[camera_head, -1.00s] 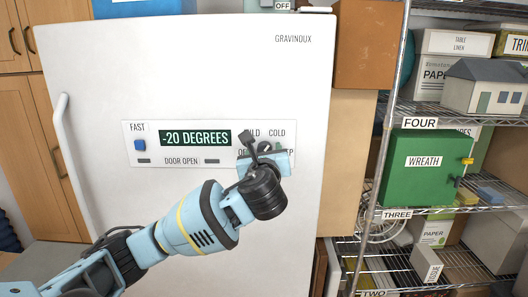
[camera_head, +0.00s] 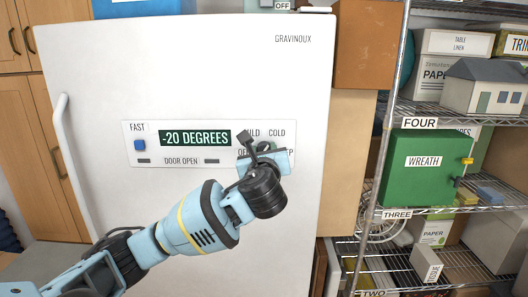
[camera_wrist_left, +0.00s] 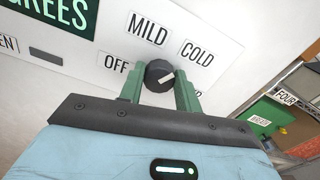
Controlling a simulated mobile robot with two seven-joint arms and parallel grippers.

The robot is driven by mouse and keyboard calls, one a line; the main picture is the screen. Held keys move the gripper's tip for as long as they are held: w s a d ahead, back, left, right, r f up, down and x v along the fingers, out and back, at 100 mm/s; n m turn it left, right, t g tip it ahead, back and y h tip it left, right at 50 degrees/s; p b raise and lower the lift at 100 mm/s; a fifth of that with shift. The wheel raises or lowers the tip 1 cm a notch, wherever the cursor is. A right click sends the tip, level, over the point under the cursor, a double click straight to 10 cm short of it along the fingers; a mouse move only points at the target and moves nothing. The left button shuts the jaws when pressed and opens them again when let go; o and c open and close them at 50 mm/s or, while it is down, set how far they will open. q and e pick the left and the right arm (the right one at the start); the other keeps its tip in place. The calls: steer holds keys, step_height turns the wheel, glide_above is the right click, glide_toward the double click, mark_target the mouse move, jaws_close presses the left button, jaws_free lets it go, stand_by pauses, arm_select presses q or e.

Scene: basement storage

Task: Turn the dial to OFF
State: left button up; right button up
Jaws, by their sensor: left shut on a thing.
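The dial (camera_wrist_left: 159,75) is a round black knob with a white pointer mark, on the white freezer's control panel (camera_head: 133,155). In the left wrist view the labels MILD, COLD and OFF stand around it; another label at lower right is mostly hidden. The white mark points up and right, toward the COLD side. My left gripper (camera_head: 263,150) is at the panel's right end in the head view and hides the dial there. In the wrist view its two green fingers (camera_wrist_left: 159,88) are shut on the dial, one on each side. My right gripper is not in view.
The panel's display (camera_head: 194,138) reads -20 DEGREES, with a blue FAST button (camera_head: 140,145) at its left. A wire shelf (camera_head: 460,111) with boxes and a green WREATH box (camera_head: 424,180) stands to the right. Brown cardboard boxes (camera_head: 352,150) stand between freezer and shelf.

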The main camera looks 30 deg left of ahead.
arm_select(q)
steer(key=n, duration=1.8)
steer(key=f+n, duration=0.1)
steer(key=n, duration=0.8)
steer(key=shift+r+n, duration=0.1)
steer(key=shift+n, duration=0.2)
stand_by(0.4)
steer(key=o, duration=1)
steer(key=shift+c, duration=0.2)
steer(key=shift+s, duration=0.1)
steer(key=v, duration=0.7)
steer(key=shift+s, duration=0.35)
